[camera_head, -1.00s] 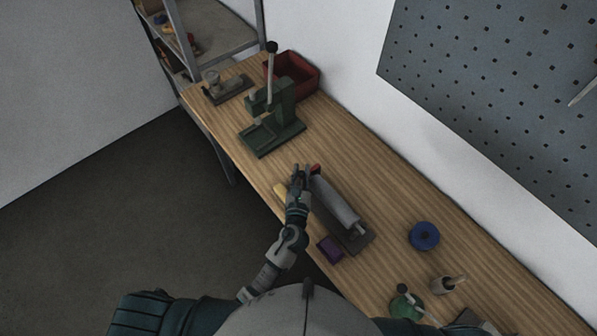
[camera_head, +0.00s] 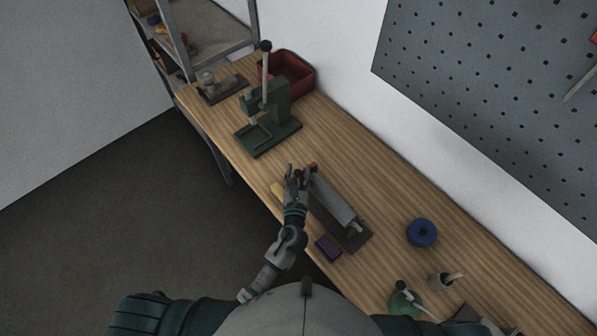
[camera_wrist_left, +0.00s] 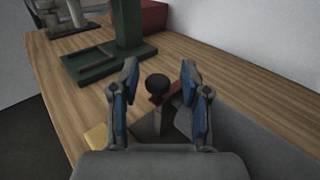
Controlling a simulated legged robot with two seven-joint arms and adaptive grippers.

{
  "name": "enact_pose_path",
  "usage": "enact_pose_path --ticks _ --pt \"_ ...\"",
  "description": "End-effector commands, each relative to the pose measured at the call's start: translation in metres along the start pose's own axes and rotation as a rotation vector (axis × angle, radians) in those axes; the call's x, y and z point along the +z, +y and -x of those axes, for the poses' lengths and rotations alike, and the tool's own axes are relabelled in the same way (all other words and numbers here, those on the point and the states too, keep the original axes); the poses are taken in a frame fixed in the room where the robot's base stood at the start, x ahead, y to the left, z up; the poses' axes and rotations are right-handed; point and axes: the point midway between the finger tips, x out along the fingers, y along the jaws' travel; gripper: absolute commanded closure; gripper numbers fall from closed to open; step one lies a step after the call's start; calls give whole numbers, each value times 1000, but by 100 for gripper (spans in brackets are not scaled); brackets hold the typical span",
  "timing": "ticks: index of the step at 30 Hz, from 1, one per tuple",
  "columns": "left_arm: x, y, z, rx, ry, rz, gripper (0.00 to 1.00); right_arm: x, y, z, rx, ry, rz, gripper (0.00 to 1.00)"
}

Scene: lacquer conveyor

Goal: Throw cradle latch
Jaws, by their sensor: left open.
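A dark cradle (camera_head: 359,240) lies on the bench with a long grey body (camera_head: 334,200) along it. At its far end is a latch with a black ball knob (camera_wrist_left: 157,84) on a short upright stem. A dark red piece (camera_wrist_left: 163,99) sits just behind the stem, and a bit of red (camera_head: 313,166) shows in the head view. My left gripper (camera_head: 298,172) is over this end. In the wrist view its blue-padded fingers (camera_wrist_left: 160,88) are open, one on each side of the knob, with gaps on both sides. My right gripper is not in view.
A green press (camera_head: 268,118) with an upright lever stands beyond the cradle, before a red bin (camera_head: 290,72). A yellow block (camera_head: 277,190) and purple block (camera_head: 328,247) lie at the front edge. A blue roll (camera_head: 422,232) and a cup (camera_head: 440,282) stand to the right.

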Motion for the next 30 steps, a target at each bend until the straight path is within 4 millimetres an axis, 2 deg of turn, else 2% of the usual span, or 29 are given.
enact_pose_path --ticks 5,12,18,22,30 --pt "-1 0 23 -1 3 -1 54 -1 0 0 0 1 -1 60" --pt "-3 0 77 -1 5 -2 54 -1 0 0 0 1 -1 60" --pt "-3 -1 109 -1 5 -2 54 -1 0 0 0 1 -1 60" --pt "-2 -1 117 0 3 -1 54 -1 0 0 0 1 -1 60" --pt "-2 -1 119 0 2 0 54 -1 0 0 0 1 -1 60"
